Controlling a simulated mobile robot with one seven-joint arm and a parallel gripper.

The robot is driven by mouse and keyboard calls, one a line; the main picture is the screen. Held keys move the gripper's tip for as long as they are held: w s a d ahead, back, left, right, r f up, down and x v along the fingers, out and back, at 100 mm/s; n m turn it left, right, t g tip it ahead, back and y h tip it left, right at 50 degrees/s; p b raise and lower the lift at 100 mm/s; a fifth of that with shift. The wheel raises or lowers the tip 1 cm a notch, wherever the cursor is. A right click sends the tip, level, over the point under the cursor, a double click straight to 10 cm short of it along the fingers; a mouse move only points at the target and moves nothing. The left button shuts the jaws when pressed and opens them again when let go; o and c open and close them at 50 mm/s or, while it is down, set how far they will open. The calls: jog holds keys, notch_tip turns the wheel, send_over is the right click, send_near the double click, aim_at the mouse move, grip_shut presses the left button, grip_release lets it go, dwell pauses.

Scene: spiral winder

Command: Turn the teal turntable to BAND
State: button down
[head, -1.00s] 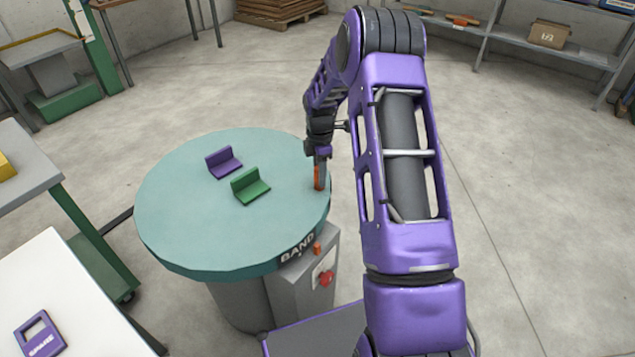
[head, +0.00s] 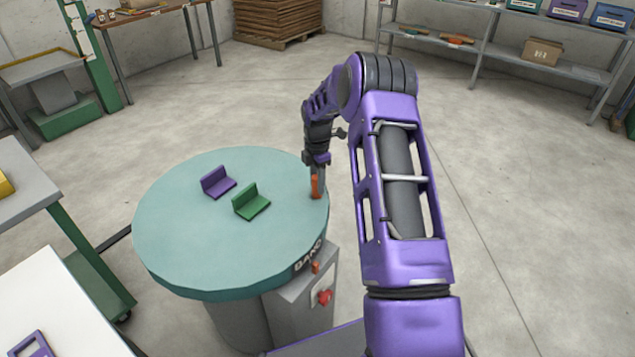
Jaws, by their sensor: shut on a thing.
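The teal turntable (head: 190,240) stands at centre left on a grey pedestal. On its rim, at the front right, is the label BAND (head: 308,258). A small orange marker (head: 316,267) on the grey housing sits just below the label's right part. My gripper (head: 316,184) points down at the turntable's right edge, shut on an upright orange handle (head: 316,187). The fingertips partly hide the handle. A purple bracket (head: 217,182) and a green bracket (head: 251,203) stand on the top.
The grey housing (head: 290,308) with a red button (head: 324,297) stands below the turntable's front right. A white table (head: 60,310) and a grey-topped bench (head: 22,185) are at the left. Shelves (head: 500,55) line the back. The floor at the right is clear.

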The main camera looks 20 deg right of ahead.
jog(key=shift+w+r, duration=0.15)
jog(key=shift+w, duration=0.15)
jog(key=c, duration=0.6)
grip_release()
jog(key=shift+d, duration=0.1)
jog(key=shift+c, duration=0.2)
jog(key=shift+o, duration=0.6)
notch_tip(320, 180, up, 17)
jog(key=p, duration=0.2)
jog(key=shift+r, duration=0.15)
